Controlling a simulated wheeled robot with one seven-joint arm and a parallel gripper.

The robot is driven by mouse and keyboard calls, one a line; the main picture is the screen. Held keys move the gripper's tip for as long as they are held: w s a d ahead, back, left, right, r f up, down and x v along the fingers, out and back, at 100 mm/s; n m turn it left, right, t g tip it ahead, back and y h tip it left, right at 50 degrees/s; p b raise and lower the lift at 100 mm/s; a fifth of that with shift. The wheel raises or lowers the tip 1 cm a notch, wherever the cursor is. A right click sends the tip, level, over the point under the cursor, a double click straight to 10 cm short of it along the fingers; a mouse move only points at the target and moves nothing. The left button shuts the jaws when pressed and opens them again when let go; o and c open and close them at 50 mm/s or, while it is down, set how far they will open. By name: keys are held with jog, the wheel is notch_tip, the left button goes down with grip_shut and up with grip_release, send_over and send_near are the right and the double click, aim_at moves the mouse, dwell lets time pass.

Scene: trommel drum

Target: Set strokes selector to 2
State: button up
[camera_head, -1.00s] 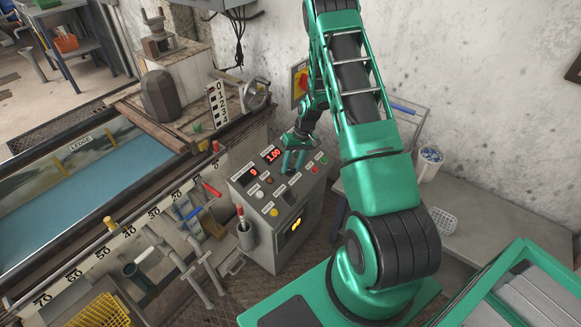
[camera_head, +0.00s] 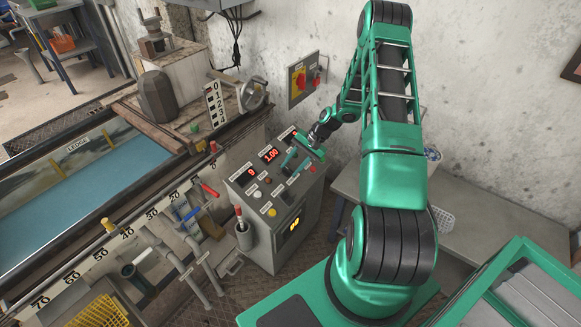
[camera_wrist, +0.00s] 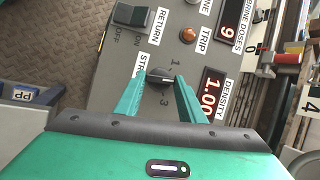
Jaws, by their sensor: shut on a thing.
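The strokes selector is a small black knob (camera_wrist: 160,76) on the grey control panel, in the wrist view. A "1" shows above it and a "3" below it. A "2" cannot be made out clearly. The label starting "STR" (camera_wrist: 140,72) is partly hidden by a finger. My gripper (camera_wrist: 158,85) has its green fingers on either side of the knob and is shut on it. In the head view my gripper (camera_head: 291,158) is over the panel's far right part and hides the knob.
The control box (camera_head: 297,237) carries a display reading 1.00 (camera_head: 271,155) and one reading 9 (camera_head: 251,173). In the wrist view, an orange trip lamp (camera_wrist: 188,35) and a black return switch (camera_wrist: 133,16) lie close by. A red-and-yellow wall switch (camera_head: 299,78) is behind.

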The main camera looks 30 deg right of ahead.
jog(key=shift+m, duration=0.7)
jog(key=shift+t, duration=0.3)
jog(key=o, duration=1)
jog(key=shift+o, duration=0.2)
jog(key=v, duration=1)
jog(key=shift+d+r, duration=0.25)
jog(key=shift+d, duration=0.05)
